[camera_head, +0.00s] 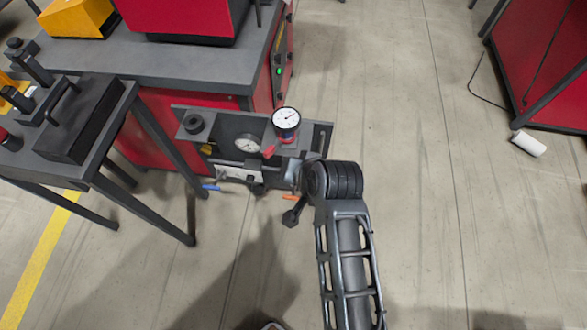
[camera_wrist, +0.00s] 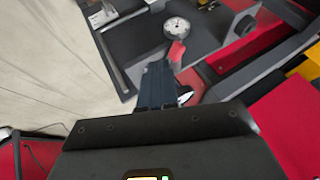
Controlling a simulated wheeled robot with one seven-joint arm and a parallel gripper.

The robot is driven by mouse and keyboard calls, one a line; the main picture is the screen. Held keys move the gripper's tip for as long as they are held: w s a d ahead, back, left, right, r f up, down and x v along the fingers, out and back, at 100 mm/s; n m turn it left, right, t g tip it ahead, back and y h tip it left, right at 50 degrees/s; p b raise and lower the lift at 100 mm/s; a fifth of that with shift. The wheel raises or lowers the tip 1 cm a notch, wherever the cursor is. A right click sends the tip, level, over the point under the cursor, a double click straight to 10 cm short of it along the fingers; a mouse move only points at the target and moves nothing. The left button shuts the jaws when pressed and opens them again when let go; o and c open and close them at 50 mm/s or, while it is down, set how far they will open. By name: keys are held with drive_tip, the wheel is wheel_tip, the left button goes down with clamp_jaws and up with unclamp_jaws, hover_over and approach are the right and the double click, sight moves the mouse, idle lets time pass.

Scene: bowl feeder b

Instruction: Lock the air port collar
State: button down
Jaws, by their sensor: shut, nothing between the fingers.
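A dark panel (camera_head: 317,137) with gauges and fittings is fixed low on the red cabinet in the head view. One round gauge (camera_head: 285,118) stands above it, and a second gauge (camera_head: 248,143) is on it. A red fitting (camera_head: 268,151) sits below the upper gauge; a red part also shows in the wrist view (camera_wrist: 177,50), close to my fingertips. I cannot make out the air port collar for sure. My gripper (camera_wrist: 158,68) is shut and empty, just short of the panel. In the head view my arm hides most of it.
A blue lever (camera_head: 211,187) and an orange one (camera_head: 289,198) stick out at the panel's lower edge. A dark workbench (camera_head: 185,62) is above, and a metal-legged table (camera_head: 105,170) stands to the left.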

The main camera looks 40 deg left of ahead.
drive_tip(key=shift+v, duration=1)
drive_tip(key=shift+s+a, duration=0.1)
drive_tip(key=shift+s, duration=0.1)
drive_tip(key=s+d+f+m+t+h, duration=0.15)
drive_tip(key=s+d+t, duration=0.25)
drive_tip(key=d, duration=0.9)
drive_tip(key=s+d+m+t, duration=0.3)
drive_tip(key=s+d, duration=0.2)
drive_tip(key=d, duration=0.8)
drive_tip(key=s+d+r+t+h, duration=0.2)
drive_tip(key=s+d+r+t, duration=0.1)
drive_tip(key=s+d+r, duration=0.4)
drive_tip(key=s+d+r+m+t+h, duration=0.1)
drive_tip(key=s+d+r+t+h, duration=0.2)
drive_tip(key=s+d+r, duration=0.5)
wheel_tip(320, 180, up, 6)
drive_tip(key=shift+d+r+h, duration=0.1)
drive_tip(key=shift+d+h, duration=0.25)
drive_tip(key=shift+d, duration=0.35)
drive_tip(key=shift+s, duration=0.15)
